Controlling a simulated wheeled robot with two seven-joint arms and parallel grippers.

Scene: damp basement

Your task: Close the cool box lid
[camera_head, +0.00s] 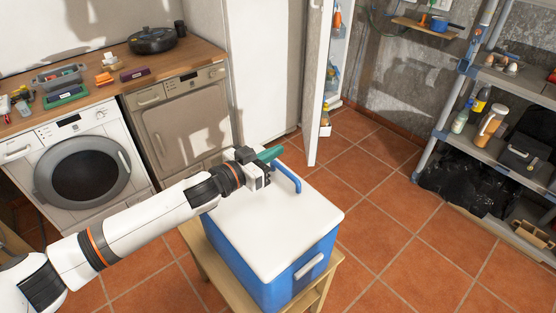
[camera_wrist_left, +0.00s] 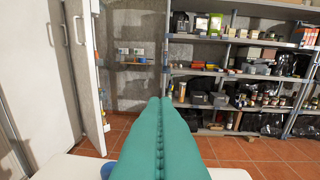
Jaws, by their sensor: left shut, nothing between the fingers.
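The cool box (camera_head: 262,262) is blue and stands on a small wooden stand (camera_head: 330,272). Its white lid (camera_head: 275,225) lies flat across the top and looks closed, with no gap that I can see. A blue handle (camera_head: 289,178) shows at the lid's far edge. My left gripper (camera_head: 276,151) is over the far edge of the lid, beside the handle, its green fingers shut and empty. In the left wrist view the fingers (camera_wrist_left: 160,105) are pressed together, with a strip of the white lid (camera_wrist_left: 62,168) below. My right gripper is not in view.
A washing machine (camera_head: 82,165) and a beige appliance (camera_head: 185,122) stand under a wooden counter (camera_head: 100,90) at left. A tall white cabinet door (camera_head: 316,80) stands open behind the box. Metal shelves (camera_head: 500,80) stand at right. Tiled floor (camera_head: 400,250) is clear right of the box.

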